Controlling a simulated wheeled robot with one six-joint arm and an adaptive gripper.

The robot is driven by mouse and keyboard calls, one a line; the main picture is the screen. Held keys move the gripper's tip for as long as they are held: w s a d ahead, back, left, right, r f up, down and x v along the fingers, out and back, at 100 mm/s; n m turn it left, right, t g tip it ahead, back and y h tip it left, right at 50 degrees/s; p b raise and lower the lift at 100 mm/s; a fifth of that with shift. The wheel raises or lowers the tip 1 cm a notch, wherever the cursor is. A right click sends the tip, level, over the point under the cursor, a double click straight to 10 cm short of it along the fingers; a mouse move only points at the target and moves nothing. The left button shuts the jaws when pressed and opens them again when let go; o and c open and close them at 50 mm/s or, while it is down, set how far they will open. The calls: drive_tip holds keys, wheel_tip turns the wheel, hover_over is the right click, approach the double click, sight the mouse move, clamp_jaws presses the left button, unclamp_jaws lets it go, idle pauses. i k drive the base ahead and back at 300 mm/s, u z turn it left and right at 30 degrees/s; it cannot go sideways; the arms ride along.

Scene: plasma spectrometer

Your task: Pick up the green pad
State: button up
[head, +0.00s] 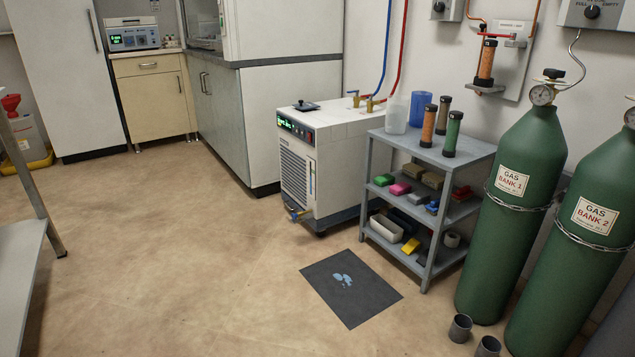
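A small bright green block, which looks like the green pad (384,180), lies on the middle shelf of the grey shelf cart (432,157), at its left front end. A pink pad (400,188) lies just to its right on the same shelf. My gripper is not in view.
Several other pads and blocks share the cart's shelves, and bottles and cylinders stand on top. A white chiller (330,160) stands left of the cart, and green gas cylinders (512,200) stand right. A dark mat (350,287) lies in front.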

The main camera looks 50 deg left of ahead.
sight(382, 181)
drive_tip(key=u, duration=1.6)
